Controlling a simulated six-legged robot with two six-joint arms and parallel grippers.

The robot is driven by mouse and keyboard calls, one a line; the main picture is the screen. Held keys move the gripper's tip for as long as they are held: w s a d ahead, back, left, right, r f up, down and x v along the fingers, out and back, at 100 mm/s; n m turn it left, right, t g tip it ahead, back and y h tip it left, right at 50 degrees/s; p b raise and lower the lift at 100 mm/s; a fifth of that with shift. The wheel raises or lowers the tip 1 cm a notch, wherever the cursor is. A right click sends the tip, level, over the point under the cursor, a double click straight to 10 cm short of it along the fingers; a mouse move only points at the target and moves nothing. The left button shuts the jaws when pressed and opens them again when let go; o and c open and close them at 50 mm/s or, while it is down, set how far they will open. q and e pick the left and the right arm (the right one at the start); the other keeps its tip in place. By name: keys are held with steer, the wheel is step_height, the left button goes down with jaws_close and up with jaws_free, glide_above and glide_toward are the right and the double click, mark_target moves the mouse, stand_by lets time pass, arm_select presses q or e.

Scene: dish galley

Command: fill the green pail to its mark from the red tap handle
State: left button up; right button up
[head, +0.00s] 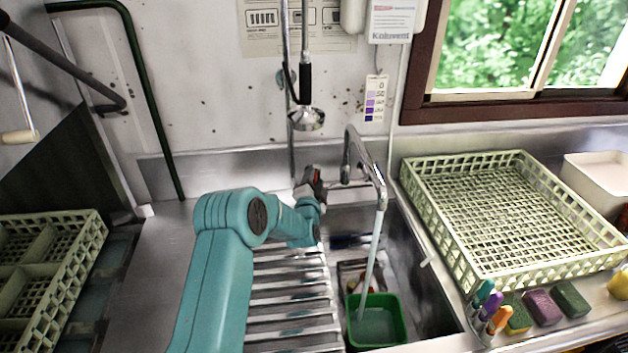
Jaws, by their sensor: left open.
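The green pail (377,321) stands upright in the sink under the tap. A pale stream of water (373,255) runs from the tap spout (366,172) down into it. Water shows inside the pail, but I cannot make out the mark. My left gripper (313,183) is open at the left side of the tap. A small bit of red, apparently the red tap handle (317,174), shows at its fingers. The gripper hides most of the handle, so I cannot tell whether they touch. My right gripper is out of view.
A slatted drainboard (290,296) lies left of the pail. A spray head (306,118) hangs above the tap. A pale green rack (500,215) stands on the right counter, with sponges (541,306) and coloured bottles (489,303) in front. Another rack (85,262) is at far left.

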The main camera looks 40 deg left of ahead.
arm_select(q)
jaws_close()
steer(key=b, duration=0.1)
steer(key=n+g+y+b, duration=0.1)
steer(key=shift+w+d+f+b, duration=0.25)
steer(key=shift+w+d+b, duration=0.05)
steer(key=shift+b, duration=0.05)
steer(key=shift+w+d+r+n+g+y+b, duration=0.15)
steer(key=shift+n+g+y+b, duration=0.3)
steer(key=shift+y, duration=0.25)
steer(key=shift+w+d+r+n+g+y, duration=0.1)
steer(key=shift+r+n+g+y, duration=0.05)
steer(key=shift+n+g+y, duration=0.7)
jaws_free()
